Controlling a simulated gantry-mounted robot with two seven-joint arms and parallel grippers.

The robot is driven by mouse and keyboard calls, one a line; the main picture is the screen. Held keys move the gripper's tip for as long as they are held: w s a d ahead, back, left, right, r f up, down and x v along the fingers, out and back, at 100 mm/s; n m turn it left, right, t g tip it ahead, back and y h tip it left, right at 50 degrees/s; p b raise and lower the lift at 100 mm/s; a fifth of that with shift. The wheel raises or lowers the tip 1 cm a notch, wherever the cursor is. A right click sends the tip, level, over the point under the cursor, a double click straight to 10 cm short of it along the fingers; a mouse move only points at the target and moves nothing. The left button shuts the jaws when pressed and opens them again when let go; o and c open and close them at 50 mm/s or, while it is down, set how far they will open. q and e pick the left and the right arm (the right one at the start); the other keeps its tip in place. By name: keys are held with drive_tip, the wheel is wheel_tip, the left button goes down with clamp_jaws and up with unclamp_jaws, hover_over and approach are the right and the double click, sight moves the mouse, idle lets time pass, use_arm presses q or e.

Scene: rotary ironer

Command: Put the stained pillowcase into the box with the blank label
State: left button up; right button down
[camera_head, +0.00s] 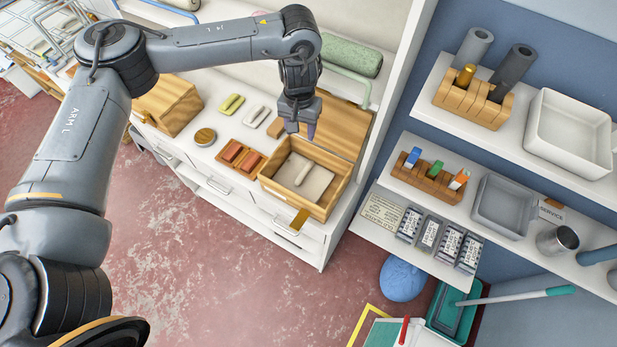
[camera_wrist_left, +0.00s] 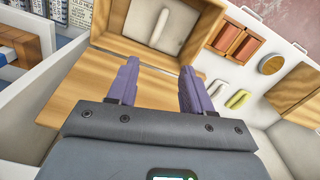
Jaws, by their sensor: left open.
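An open wooden box (camera_head: 331,200) sits on the white counter, with its lid (camera_head: 345,128) tilted back. A plain orange-brown tag (camera_head: 299,220) hangs on its front; I see no writing on it. A flat beige cloth (camera_head: 315,187) lies in the box with a pale rounded bar on it; I cannot tell whether it is the stained pillowcase. My left gripper (camera_head: 301,128) is open and empty above the box's back edge and lid. In the left wrist view its purple fingers (camera_wrist_left: 158,68) are apart, with the box (camera_wrist_left: 120,42) beyond them. My right gripper is not in view.
A tray with two red-brown blocks (camera_head: 231,151) sits left of the box, near several small bars and a round lid (camera_head: 205,136). A closed wooden box (camera_head: 170,105) stands farther left. Shelves (camera_head: 410,190) with racks and trays stand to the right. A green roll (camera_head: 352,57) lies behind.

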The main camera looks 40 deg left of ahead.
use_arm(q)
drive_tip(key=shift+r, duration=1.05)
